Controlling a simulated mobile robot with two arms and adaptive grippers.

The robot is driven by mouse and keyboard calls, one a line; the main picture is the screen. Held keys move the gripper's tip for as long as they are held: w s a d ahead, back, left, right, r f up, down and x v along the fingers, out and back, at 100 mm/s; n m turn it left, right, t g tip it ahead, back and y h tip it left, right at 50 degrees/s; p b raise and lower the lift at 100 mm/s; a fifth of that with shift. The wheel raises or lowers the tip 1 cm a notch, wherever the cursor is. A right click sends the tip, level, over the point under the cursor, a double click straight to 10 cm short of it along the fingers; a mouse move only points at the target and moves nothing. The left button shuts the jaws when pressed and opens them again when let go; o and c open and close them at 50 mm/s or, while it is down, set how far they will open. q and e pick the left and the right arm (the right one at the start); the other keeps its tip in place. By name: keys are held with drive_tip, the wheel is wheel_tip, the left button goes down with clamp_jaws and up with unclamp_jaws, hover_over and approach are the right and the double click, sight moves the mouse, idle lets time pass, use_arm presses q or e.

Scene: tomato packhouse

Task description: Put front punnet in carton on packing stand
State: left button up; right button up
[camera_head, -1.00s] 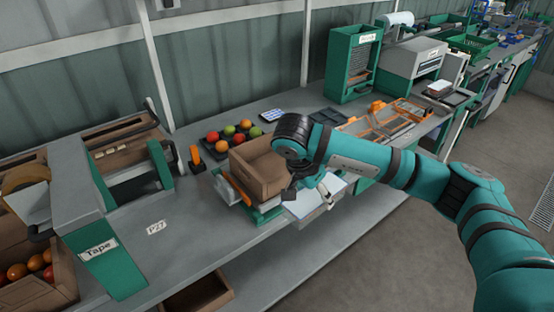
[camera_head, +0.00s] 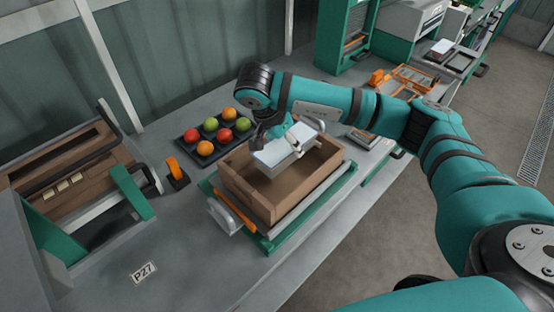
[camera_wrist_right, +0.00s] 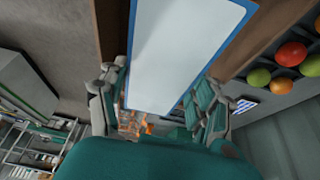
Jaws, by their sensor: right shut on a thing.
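My right gripper (camera_head: 290,140) is shut on a punnet (camera_head: 280,154) with a pale top, held over the open brown carton (camera_head: 262,202). In the right wrist view the punnet's white top with a blue edge (camera_wrist_right: 185,50) fills the space between the fingers (camera_wrist_right: 160,100). The carton sits on the green packing stand (camera_head: 318,212). The punnet looks to be at or just above the carton's rim; the exact height is hard to tell. The punnet's contents are hidden. My left gripper is not in view.
A black tray (camera_head: 190,158) of red, orange and green tomatoes lies behind the carton, beside an orange-and-black tool (camera_head: 177,173). An orange frame (camera_head: 408,85) lies on the bench to the right. The bench around the P27 label (camera_head: 144,272) is clear.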

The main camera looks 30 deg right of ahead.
sight(284, 155)
drive_tip(key=f, duration=0.2)
drive_tip(key=f+p, duration=0.1)
drive_tip(key=f, duration=0.1)
drive_tip(key=shift+s+f, duration=0.1)
drive_tip(key=shift+s, duration=0.3)
drive_tip(key=shift+w+f, duration=0.1)
drive_tip(key=shift+f, duration=0.55)
wheel_tip(284, 155, down, 3)
drive_tip(key=shift+p, duration=0.55)
drive_tip(key=shift+w+f, duration=0.1)
drive_tip(key=o, duration=0.7)
drive_tip(key=shift+f, duration=0.15)
drive_tip(key=shift+c, duration=0.2)
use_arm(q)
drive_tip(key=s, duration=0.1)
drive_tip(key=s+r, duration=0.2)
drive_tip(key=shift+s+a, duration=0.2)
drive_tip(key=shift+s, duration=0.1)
use_arm(e)
drive_tip(key=o, duration=0.5)
drive_tip(key=shift+c, duration=0.2)
